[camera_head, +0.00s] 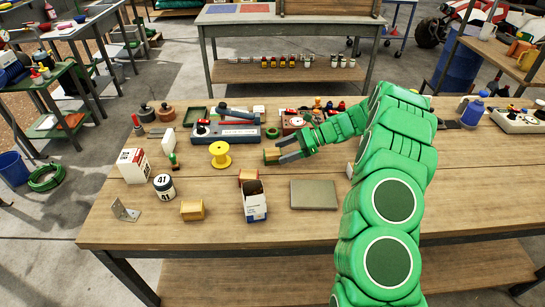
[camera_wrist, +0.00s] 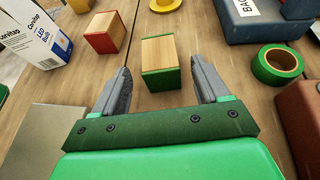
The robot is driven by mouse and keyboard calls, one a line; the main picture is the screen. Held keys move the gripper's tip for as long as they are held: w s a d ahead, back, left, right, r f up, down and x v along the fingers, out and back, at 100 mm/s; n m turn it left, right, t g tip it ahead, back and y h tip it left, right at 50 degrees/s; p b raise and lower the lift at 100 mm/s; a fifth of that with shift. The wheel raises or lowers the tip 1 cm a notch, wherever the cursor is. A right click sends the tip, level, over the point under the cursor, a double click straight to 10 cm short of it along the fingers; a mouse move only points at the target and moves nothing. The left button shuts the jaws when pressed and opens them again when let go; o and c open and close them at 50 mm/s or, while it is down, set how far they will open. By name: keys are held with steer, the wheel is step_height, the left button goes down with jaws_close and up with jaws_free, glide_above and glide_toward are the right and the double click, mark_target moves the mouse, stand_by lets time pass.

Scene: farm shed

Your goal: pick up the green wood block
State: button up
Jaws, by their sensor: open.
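The green wood block (camera_wrist: 158,52) has a pale wood top and green ends, and lies on the wooden workbench. In the wrist view it sits ahead of my palm, with its near end between my fingertips and gaps on both sides. My gripper (camera_wrist: 162,66) is open and empty, with one grey finger on each side of the block. In the head view my gripper (camera_head: 281,150) reaches in from the right, low over the bench, and the block (camera_head: 271,157) shows at its fingertips, partly covered by them.
A green tape roll (camera_wrist: 277,65) and a blue tool (camera_wrist: 262,22) are at right. A yellow spool (camera_head: 220,155) and grey plate (camera_head: 313,195) are nearby. The bench front (camera_head: 290,225) is clear.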

mark_target(273, 155)
steer(key=x, duration=0.5)
steer(key=shift+f, duration=0.1)
steer(key=shift+d, duration=0.1)
steer(key=shift+c, duration=0.3)
steer(key=c, duration=1)
